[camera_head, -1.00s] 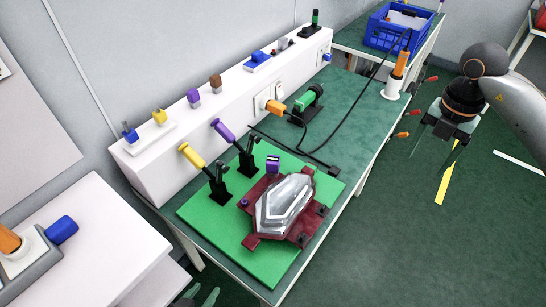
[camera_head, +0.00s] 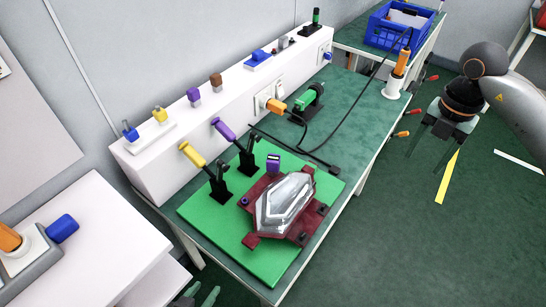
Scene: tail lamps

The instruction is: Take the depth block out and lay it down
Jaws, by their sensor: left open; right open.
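A tail lamp (camera_head: 284,205) with a clear, faceted cover lies in a dark red fixture (camera_head: 252,241) on the green mat (camera_head: 200,214). A small purple block (camera_head: 273,162) stands at the fixture's back edge; I cannot tell for sure whether this is the depth block. My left gripper (camera_head: 202,292) shows only its fingertips at the bottom edge, open, beside the bench's front left corner and apart from the lamp. My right gripper (camera_head: 432,146) is open and empty, pointing down over the floor right of the bench.
Two toggle clamps, with a yellow handle (camera_head: 192,154) and a purple handle (camera_head: 222,129), stand behind the fixture. A white ledge (camera_head: 160,170) carries small coloured parts. The bench's right middle is clear.

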